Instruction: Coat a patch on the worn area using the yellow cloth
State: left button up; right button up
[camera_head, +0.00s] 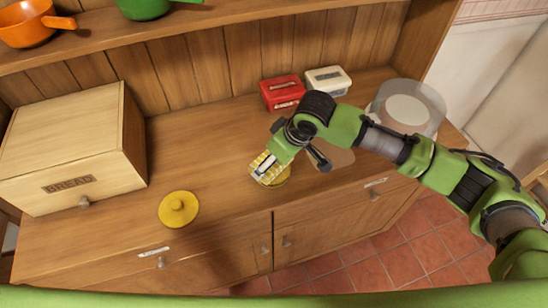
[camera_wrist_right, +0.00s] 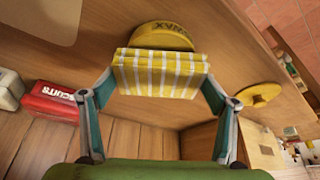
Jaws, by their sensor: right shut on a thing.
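The yellow and white striped cloth (camera_wrist_right: 160,72) is pinched between the fingers of my right gripper (camera_wrist_right: 160,80). In the head view the cloth (camera_head: 268,172) and my right gripper (camera_head: 266,165) are over a round yellow tin (camera_head: 284,182) on the counter. In the wrist view the tin (camera_wrist_right: 165,37), lettered WAX, is partly hidden by the cloth; I cannot tell whether they touch. A yellow lid (camera_head: 178,209) lies to the left. A pale, rounded patch (camera_head: 338,158) on the counter, perhaps the worn area, is partly under my right arm. My left gripper is not in view.
A wooden bread box (camera_head: 60,150) stands at the left. A red biscuit tin (camera_head: 282,92) and a cream box (camera_head: 327,80) stand at the back. A clear round container (camera_head: 408,105) stands at the right. The counter between bread box and red tin is clear.

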jog(key=shift+s+f, duration=0.1)
jog(key=shift+f, duration=0.5)
dwell(0.9)
notch_tip(320, 180, up, 7)
jog(key=p, duration=0.8)
jog(key=shift+r, duration=0.1)
jog(key=shift+d, duration=0.1)
dwell(0.7)
